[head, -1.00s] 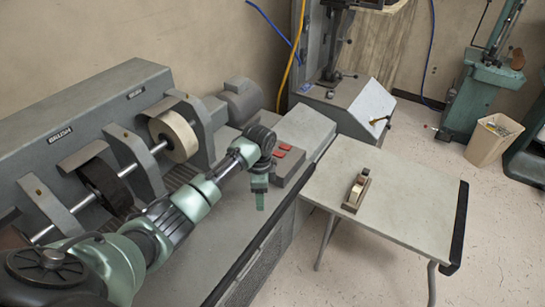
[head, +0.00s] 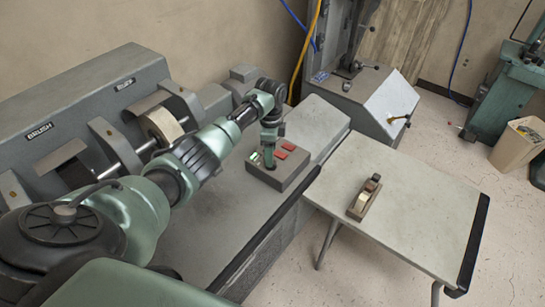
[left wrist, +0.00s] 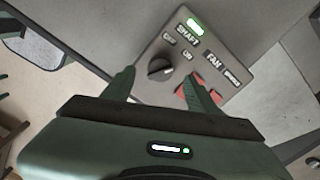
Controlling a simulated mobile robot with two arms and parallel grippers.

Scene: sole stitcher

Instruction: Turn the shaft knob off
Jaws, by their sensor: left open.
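The shaft knob (left wrist: 160,69) is a dark round knob on a grey control box (left wrist: 150,90), under the "SHAFT" label in the left wrist view. A lit green lamp (left wrist: 195,26) is above that label. My left gripper (left wrist: 158,80) is open, with one finger on each side of the knob and the left finger apart from it. In the head view my left gripper (head: 269,160) points down over the control box (head: 287,180) and hides the knob. The green lamp (head: 254,156) shows beside it. My right gripper is not in view.
Red switches (head: 288,147) sit beside the knob on the same box, close to my right-hand finger in the wrist view. The brush machine (head: 60,110) stands at left. A grey table (head: 420,205) at right holds a small wooden tool (head: 362,200).

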